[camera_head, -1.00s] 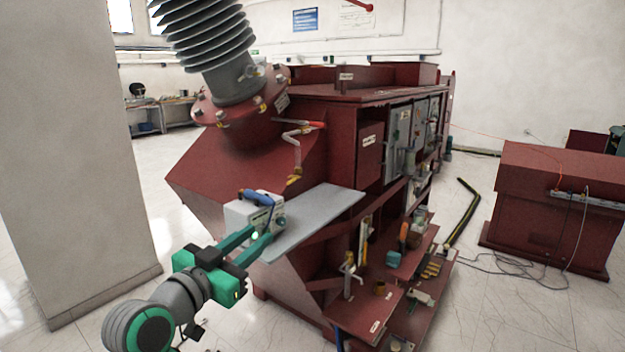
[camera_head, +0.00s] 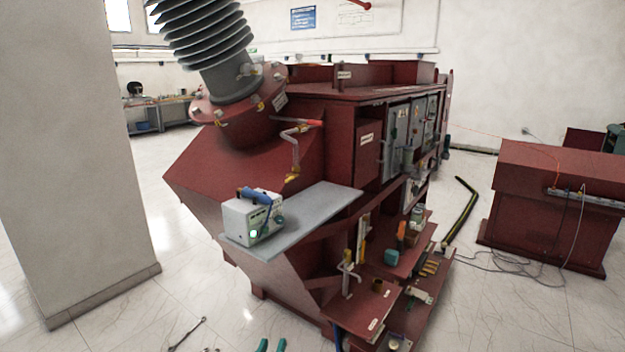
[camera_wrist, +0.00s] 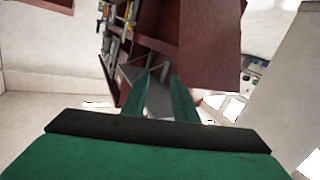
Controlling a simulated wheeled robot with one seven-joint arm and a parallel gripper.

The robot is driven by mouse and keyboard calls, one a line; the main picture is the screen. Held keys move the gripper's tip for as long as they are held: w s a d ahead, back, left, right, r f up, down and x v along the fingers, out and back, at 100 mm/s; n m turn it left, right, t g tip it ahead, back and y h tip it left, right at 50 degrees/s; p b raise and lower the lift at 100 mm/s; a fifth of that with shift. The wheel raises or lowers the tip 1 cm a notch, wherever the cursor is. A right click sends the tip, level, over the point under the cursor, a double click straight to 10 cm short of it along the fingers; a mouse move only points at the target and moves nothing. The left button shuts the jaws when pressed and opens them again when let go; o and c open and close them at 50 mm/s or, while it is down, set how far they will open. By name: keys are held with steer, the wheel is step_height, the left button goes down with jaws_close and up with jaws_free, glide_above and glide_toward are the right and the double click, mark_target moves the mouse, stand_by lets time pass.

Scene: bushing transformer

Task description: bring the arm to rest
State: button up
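The rest of my arm is out of the head view. A white box device with a blue handle and a lit green spot (camera_head: 246,218) stands on the grey shelf (camera_head: 305,215) of the dark red transformer (camera_head: 240,165). My fingertips are below and well apart from it.
A grey pillar (camera_head: 70,150) stands at the left. A wrench-like tool (camera_head: 188,333) lies on the floor near the front. Lower red shelves (camera_head: 365,310) with tools jut out at the right. A red cabinet (camera_head: 545,210) and loose cables lie farther right. The floor between pillar and transformer is open.

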steer(key=s+d+f+n+g+y, duration=0.1)
steer(key=s+d+f+n+y, duration=0.2)
steer(key=s+f, duration=1.35)
steer(key=s+d+r+m, duration=0.1)
steer(key=s+d, duration=0.2)
steer(key=s, duration=0.9)
steer(key=s+d+r+m, duration=0.2)
steer(key=s+d, duration=0.1)
steer(key=s, duration=0.9)
steer(key=shift+s+d+h, duration=0.2)
steer(key=shift+s+h, duration=0.1)
steer(key=shift+s, duration=0.1)
steer(key=shift+a, duration=0.1)
